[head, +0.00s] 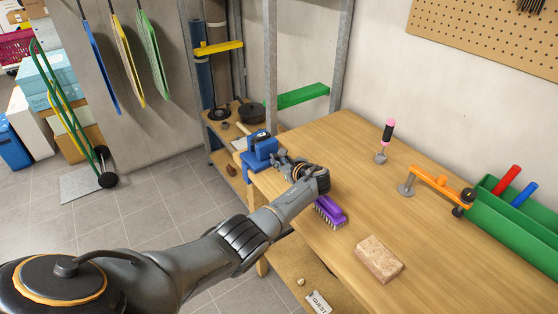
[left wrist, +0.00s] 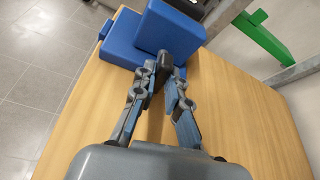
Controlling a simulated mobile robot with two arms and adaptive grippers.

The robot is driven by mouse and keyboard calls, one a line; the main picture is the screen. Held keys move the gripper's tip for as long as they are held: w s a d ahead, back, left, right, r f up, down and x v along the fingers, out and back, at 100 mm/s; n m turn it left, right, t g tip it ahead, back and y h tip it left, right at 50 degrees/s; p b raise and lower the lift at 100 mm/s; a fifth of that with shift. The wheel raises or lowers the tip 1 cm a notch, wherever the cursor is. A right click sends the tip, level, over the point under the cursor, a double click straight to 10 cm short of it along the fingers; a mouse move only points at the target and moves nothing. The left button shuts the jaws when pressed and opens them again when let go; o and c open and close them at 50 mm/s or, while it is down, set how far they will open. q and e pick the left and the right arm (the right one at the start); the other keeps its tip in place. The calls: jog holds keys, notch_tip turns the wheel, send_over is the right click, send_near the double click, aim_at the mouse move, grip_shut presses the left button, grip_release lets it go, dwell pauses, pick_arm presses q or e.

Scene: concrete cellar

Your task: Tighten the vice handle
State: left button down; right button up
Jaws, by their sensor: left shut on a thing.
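The blue vice (head: 263,147) stands at the far left corner of the wooden workbench (head: 345,225). In the left wrist view the vice (left wrist: 168,28) fills the top middle, with blue blocks facing me. My left gripper (head: 281,160) reaches in from the left, at the near side of the vice. In the left wrist view its fingertips (left wrist: 168,68) close together on a small dark part, the vice handle (left wrist: 163,57), just in front of the blue block. Most of the handle is hidden by the fingers. My right gripper is out of view.
A purple brush (head: 330,211) lies close beside my left wrist. A tan brick (head: 378,259), a pink-and-black-handled tool (head: 386,139), an orange clamp (head: 440,185) and a green bin (head: 515,225) are further right. A metal shelf post (head: 270,65) stands behind the vice.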

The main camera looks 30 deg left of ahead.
pick_arm(q)
jog(key=shift+f+m+g, duration=0.1)
jog(key=shift+m+g, duration=0.5)
jog(key=shift+m, duration=0.2)
jog(key=c, duration=1.4)
grip_release()
jog(key=shift+o, duration=0.2)
jog(key=v, duration=1.2)
jog(key=shift+d+f, duration=0.1)
jog(key=shift+d, duration=0.05)
